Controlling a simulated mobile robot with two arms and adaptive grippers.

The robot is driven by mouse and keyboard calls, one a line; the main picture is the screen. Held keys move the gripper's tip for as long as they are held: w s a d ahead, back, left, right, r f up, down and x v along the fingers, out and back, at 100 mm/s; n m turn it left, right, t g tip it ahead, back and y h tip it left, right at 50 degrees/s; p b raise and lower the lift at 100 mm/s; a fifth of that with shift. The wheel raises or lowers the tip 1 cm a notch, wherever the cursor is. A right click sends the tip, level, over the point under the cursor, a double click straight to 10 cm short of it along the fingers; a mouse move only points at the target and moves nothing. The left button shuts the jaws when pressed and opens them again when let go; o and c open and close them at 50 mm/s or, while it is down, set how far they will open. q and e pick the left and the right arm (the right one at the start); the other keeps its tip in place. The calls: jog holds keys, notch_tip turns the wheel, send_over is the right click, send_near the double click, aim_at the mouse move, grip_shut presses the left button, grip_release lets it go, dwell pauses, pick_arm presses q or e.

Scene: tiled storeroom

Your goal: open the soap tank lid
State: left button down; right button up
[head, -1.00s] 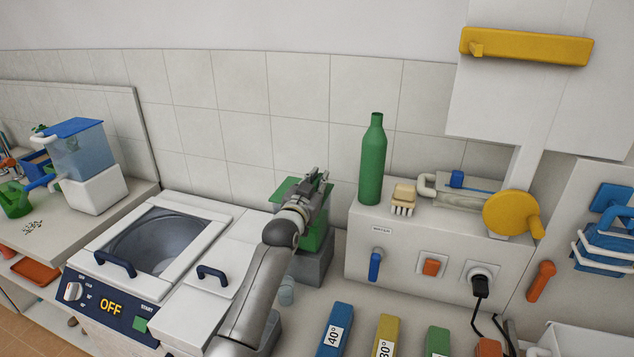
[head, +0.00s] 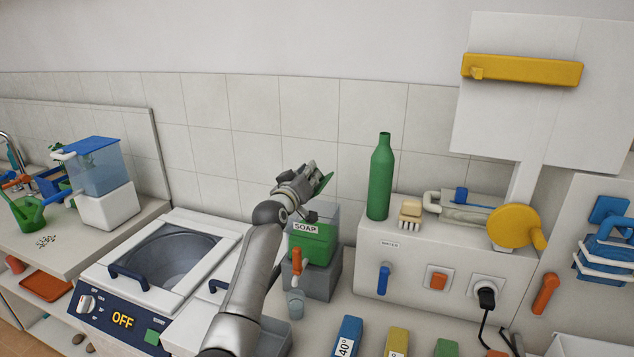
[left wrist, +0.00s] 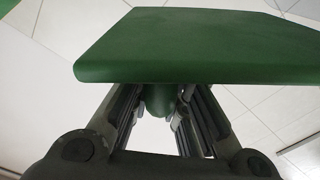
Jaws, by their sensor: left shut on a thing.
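The green soap tank (head: 312,246), labelled SOAP, stands on a grey block and has an orange-handled tap (head: 296,260) at its front. Its green lid (head: 324,184) is up above the tank and steeply tilted, mostly hidden behind my left gripper (head: 307,178). The gripper is shut on the lid's knob. In the left wrist view the lid (left wrist: 200,45) fills the top, with its knob (left wrist: 160,98) between the fingers. I cannot tell whether the lid still touches the tank. My right gripper is not in view.
A washer (head: 103,303) reading OFF stands left of the tank. A green bottle (head: 380,185) and a brush (head: 410,213) stand on the white cabinet (head: 450,255) to the right. A small cup (head: 296,304) sits below the tap. The tiled wall is close behind.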

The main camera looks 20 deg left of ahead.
pick_arm(q)
jog(key=a+n+b, duration=0.2)
jog(key=a+n, duration=1)
jog(key=shift+w+a, duration=0.2)
jog(key=shift+a, duration=0.05)
dwell(0.4)
jog(key=c, duration=1.4)
grip_release()
jog(key=shift+f, duration=0.1)
jog(key=shift+o, duration=0.2)
jog(key=shift+s, duration=0.1)
jog(key=s, duration=1.1)
jog(key=shift+s+a, duration=0.2)
jog(key=shift+s, duration=0.2)
